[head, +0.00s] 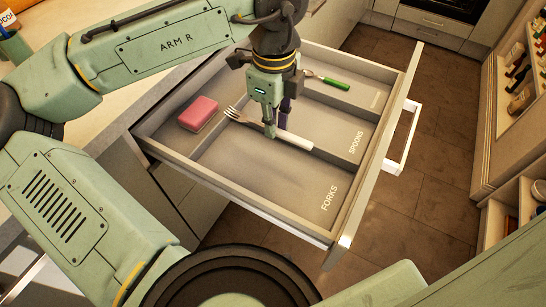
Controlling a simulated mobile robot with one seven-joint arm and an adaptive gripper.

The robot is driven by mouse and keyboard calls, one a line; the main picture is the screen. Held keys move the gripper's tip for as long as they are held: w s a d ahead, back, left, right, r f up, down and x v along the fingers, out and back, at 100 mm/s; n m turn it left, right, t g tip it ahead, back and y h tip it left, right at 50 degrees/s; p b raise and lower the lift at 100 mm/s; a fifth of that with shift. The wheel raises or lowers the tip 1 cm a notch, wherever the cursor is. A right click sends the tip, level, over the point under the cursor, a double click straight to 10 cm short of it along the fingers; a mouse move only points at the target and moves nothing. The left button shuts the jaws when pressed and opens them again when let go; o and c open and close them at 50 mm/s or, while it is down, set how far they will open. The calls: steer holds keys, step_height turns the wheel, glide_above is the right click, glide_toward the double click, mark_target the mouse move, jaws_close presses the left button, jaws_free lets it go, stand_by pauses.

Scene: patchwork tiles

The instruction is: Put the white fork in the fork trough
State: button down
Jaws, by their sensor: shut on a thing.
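The white fork has a white handle (296,140) and metal tines (232,114). My gripper (277,131) points down over the open drawer and is shut on the fork near its middle. The fork lies roughly level, tines to the left and handle to the right. It shows along the divider between the troughs marked FORKS and SPOONS; its exact height cannot be told. The fork trough (265,185) is the near one, its label at the right end, and its visible floor is bare. My fingers hide part of the fork.
The drawer (345,215) is pulled out. A pink block (197,113) lies at its left end. A green-handled utensil (333,83) lies towards the back. Shelves with bottles (521,98) stand at the right, beyond open floor (440,130).

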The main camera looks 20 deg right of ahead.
mark_target(273, 158)
steer(key=shift+f+b, duration=4.15)
steer(key=shift+f, duration=0.2)
steer(key=shift+f, duration=0.2)
steer(key=c, duration=1.6)
jaws_free()
steer(key=shift+r, duration=0.2)
step_height(273, 158, up, 12)
steer(key=p, duration=1.3)
